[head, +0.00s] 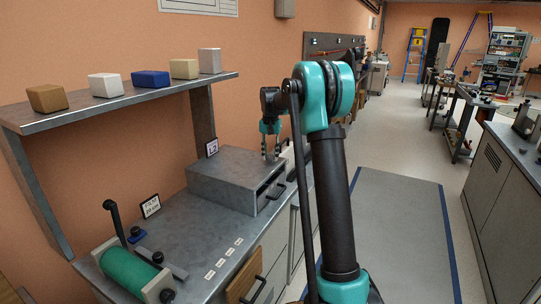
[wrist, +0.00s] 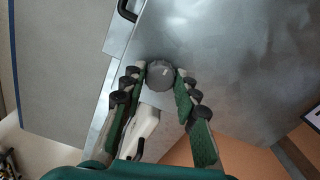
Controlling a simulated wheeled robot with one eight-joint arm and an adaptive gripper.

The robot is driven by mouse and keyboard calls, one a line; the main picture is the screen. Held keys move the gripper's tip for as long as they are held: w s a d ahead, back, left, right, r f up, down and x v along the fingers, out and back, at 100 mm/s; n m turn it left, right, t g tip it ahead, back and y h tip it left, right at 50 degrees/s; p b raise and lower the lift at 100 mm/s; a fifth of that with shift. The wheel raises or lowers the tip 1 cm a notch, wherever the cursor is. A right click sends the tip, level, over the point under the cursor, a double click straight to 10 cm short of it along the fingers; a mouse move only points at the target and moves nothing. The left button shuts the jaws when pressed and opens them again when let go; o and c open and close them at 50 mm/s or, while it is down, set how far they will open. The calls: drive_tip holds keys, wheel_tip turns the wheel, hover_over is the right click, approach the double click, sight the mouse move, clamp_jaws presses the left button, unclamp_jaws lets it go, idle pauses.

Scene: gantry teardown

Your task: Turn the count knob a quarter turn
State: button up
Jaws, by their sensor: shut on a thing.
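The count knob (wrist: 160,77) is a round dark grey knob with a small pale mark on its top. In the wrist view it sits between the tips of my gripper (wrist: 161,80), with a green-padded finger on each side. My gripper is shut on it. In the head view my gripper (head: 271,157) points down at the far end of the grey metal box (head: 235,170). The knob itself cannot be made out there.
A green roller (head: 130,272) lies on the near bench end. A shelf (head: 130,100) with several blocks hangs above. The aisle (head: 395,230) at right is clear.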

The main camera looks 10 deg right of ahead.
sight(271, 156)
drive_tip(key=o, duration=1.2)
drive_tip(key=shift+c, duration=0.2)
wheel_tip(271, 156, up, 12)
drive_tip(key=shift+s, duration=0.1)
drive_tip(key=s+d+f+n+t, duration=0.1)
drive_tip(key=s+f, duration=0.7)
drive_tip(key=s, duration=0.6)
drive_tip(key=s+d+f+n+t, duration=0.1)
drive_tip(key=s+d+f, duration=0.1)
drive_tip(key=s+f, duration=0.6)
drive_tip(key=s+d+f+n+t, duration=0.1)
drive_tip(key=s+f, duration=0.8)
drive_tip(key=s, duration=1)
drive_tip(key=shift+s+d+n+t, duration=0.15)
drive_tip(key=shift+s+n+t, duration=0.15)
drive_tip(key=shift+n+t, duration=0.3)
